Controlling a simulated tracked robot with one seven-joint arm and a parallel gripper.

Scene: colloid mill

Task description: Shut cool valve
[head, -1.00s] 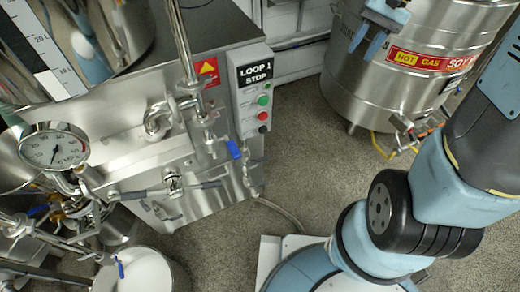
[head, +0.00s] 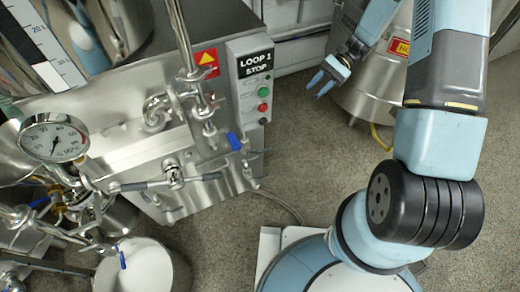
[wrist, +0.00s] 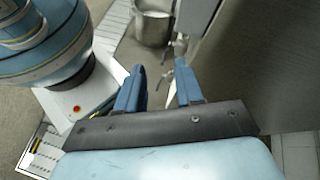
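No label in view names the cool valve. Several small valves show on the steel machine (head: 130,130) in the head view. One blue lever (head: 234,141) sits on the pipework below the LOOP 1 STOP box, and another blue lever (head: 122,260) hangs by the white-lined bucket. My gripper (head: 322,82) is right of the machine, apart from these levers, over the floor. In the wrist view my gripper (wrist: 160,88) has its two blue fingers apart with nothing held. Small metal fittings show beyond the fingers, too small to identify.
The LOOP 1 STOP box (head: 250,85) is on the machine's corner. A dial gauge (head: 54,138) and pipes crowd the left. A steel HOT GAS vessel (head: 375,90) stands behind my arm. The bucket (head: 165,270) is at the bottom. Floor (head: 315,150) between is clear.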

